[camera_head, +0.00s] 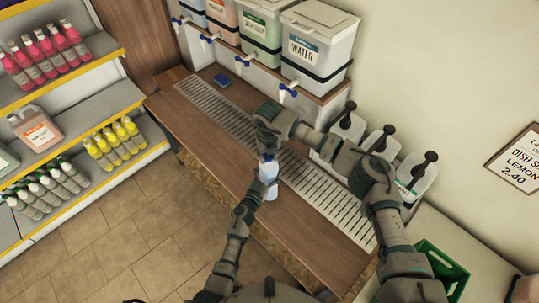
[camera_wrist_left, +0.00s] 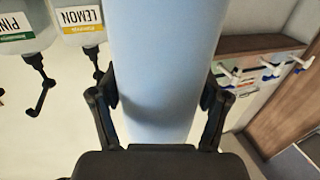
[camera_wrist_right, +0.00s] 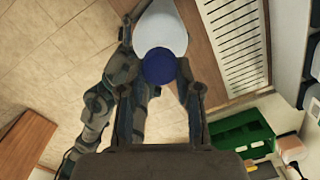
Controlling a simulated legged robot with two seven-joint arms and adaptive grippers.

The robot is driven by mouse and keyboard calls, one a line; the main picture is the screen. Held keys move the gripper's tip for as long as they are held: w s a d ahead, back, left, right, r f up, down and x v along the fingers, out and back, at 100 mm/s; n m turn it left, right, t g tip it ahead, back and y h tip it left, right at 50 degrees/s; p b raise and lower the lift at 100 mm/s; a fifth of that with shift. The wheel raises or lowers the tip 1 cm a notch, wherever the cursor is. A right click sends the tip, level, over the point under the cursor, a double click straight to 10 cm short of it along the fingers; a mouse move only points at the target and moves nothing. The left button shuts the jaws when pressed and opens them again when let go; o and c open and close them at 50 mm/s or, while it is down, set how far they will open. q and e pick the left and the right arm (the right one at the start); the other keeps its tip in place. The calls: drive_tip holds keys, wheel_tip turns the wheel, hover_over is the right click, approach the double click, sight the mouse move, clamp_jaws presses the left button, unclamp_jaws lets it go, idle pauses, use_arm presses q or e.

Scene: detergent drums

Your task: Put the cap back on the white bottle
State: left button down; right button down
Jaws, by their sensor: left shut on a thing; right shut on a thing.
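The white bottle (camera_head: 270,172) is held above the wooden counter, near its front edge. My left gripper (camera_head: 262,184) is shut around the bottle's body. In the left wrist view the pale bottle (camera_wrist_left: 165,60) fills the space between the fingers (camera_wrist_left: 160,105). My right gripper (camera_head: 267,150) is above the bottle's top, pointing down at it. In the right wrist view the blue cap (camera_wrist_right: 159,66) is between the right fingers (camera_wrist_right: 160,90), over the bottle's white shoulder (camera_wrist_right: 160,25). The cap hides the bottle's neck, so I cannot tell whether it is seated.
The counter (camera_head: 190,115) has a slotted metal drain (camera_head: 235,115) and a blue sponge (camera_head: 222,80). Large detergent drums (camera_head: 318,45) with taps stand behind. Pump containers (camera_head: 382,143) stand at the right. A green crate (camera_head: 440,268) is at lower right; bottle shelves (camera_head: 75,110) are at left.

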drive_tip(key=c, duration=0.8)
unclamp_jaws()
drive_tip(key=shift+f, duration=0.1)
drive_tip(key=shift+a, duration=0.1)
drive_tip(key=shift+w+r, duration=0.1)
drive_tip(key=shift+r, duration=2.25)
drive_tip(key=shift+c, duration=0.2)
drive_tip(key=n, duration=0.1)
drive_tip(key=r+n, duration=0.1)
drive_tip(key=n, duration=0.2)
drive_tip(key=shift+a+r+n, duration=0.1)
drive_tip(key=shift+r+n, duration=0.2)
drive_tip(key=n, duration=0.2)
drive_tip(key=r+n, duration=0.2)
drive_tip(key=n, duration=0.1)
drive_tip(key=shift+w+n, duration=0.2)
drive_tip(key=shift+n, duration=0.1)
